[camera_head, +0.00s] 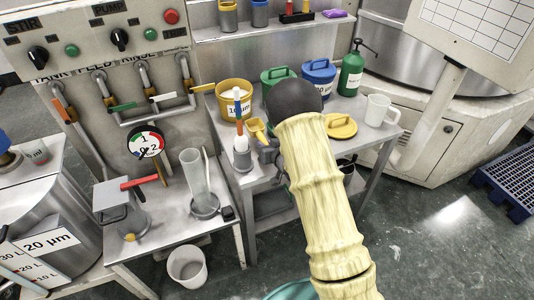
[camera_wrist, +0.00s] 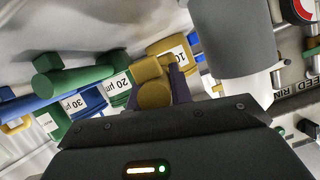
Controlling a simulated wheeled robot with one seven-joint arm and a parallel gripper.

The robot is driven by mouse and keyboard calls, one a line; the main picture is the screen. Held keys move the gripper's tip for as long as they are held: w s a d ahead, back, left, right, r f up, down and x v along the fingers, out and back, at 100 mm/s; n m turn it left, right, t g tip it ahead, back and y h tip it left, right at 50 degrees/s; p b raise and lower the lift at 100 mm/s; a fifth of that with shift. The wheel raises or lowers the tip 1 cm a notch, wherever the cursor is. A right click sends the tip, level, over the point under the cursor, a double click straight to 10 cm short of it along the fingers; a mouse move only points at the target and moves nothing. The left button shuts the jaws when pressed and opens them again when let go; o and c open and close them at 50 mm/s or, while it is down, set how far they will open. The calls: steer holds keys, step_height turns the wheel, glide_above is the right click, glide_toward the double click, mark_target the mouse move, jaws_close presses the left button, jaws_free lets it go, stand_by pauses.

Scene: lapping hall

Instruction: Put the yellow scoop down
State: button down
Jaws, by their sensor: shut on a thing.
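The yellow scoop (camera_head: 256,128) is above the steel table (camera_head: 374,142), just in front of the yellow 10 µm tub (camera_head: 236,113). My gripper (camera_head: 267,148) is shut on it; my arm hides much of the gripper in the head view. In the wrist view the yellow scoop (camera_wrist: 153,88) sits between the dark fingers of my gripper (camera_wrist: 158,98). I cannot tell whether the scoop touches the table.
A green tub (camera_head: 271,76), a blue tub (camera_head: 318,68) and a green pump bottle (camera_head: 351,75) stand at the back. A yellow lid (camera_head: 340,127) and a white jug (camera_head: 379,110) are at right. A white bottle (camera_head: 242,160) stands close left of my gripper.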

steer(key=shift+f, duration=2.05)
steer(key=shift+f, duration=0.15)
steer(key=c, duration=1.3)
jaws_free()
steer(key=shift+o, duration=0.2)
steer(key=shift+s+d+r, duration=0.1)
steer(key=shift+r, duration=0.1)
steer(key=b+v, duration=0.1)
steer(key=v, duration=1)
steer(key=shift+s, duration=0.35)
